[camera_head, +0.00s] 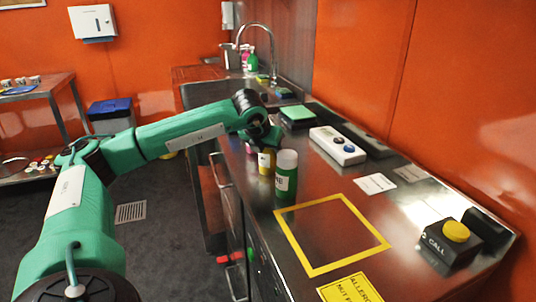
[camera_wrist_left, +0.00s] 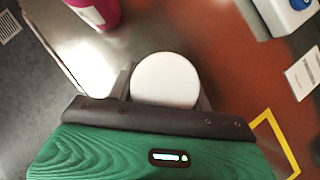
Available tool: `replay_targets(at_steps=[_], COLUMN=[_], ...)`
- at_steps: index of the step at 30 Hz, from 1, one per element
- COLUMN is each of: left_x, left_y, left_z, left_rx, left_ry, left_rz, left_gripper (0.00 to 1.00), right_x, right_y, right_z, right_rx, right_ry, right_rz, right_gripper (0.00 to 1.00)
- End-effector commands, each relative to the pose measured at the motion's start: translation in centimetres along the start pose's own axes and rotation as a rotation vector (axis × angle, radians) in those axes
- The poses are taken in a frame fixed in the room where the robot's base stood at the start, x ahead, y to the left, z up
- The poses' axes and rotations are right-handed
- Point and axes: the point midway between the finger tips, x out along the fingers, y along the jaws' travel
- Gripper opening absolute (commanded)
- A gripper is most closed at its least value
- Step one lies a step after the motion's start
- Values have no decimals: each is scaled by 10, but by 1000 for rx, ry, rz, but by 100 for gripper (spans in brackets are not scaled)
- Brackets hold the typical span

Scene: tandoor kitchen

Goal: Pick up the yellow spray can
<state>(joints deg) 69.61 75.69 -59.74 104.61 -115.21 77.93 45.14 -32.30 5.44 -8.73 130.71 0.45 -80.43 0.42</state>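The yellow spray can (camera_head: 265,162) stands upright near the left edge of the steel counter, its top hidden by my left gripper (camera_head: 262,138). In the left wrist view, a round white cap (camera_wrist_left: 165,80), apparently the yellow can's, lies between the dark fingers of my left gripper (camera_wrist_left: 164,92). The fingers are spread to about the cap's width. I cannot tell whether they touch the can. A green can (camera_head: 286,180) with a pale cap stands just in front of the yellow one. My right gripper is not in view.
A magenta can (camera_wrist_left: 97,12) stands close by on the far side. A yellow tape square (camera_head: 333,236) marks bare counter in front. A white button box (camera_head: 338,146) and a call button (camera_head: 452,240) sit to the right. The sink tap (camera_head: 262,48) is behind.

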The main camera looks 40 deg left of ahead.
Motion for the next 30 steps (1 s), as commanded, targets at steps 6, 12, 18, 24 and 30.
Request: replay_targets(at_steps=[6, 12, 18, 24, 30], left_x=[0, -5, -25, -64, -107], left_y=[0, 0, -1, -1, -1], left_z=[0, 4, 17, 42, 69], left_rx=[0, 0, -1, -2, -1], left_ry=[-1, -2, -4, -5, -5], left_rz=[0, -1, -4, -3, -4], left_gripper=[22, 22, 22, 22, 21], right_x=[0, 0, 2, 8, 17], right_y=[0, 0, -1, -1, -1], right_z=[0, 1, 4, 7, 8], right_rx=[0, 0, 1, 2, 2], right_ry=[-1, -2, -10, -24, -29], right_rz=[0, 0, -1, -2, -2], right_gripper=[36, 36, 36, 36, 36])
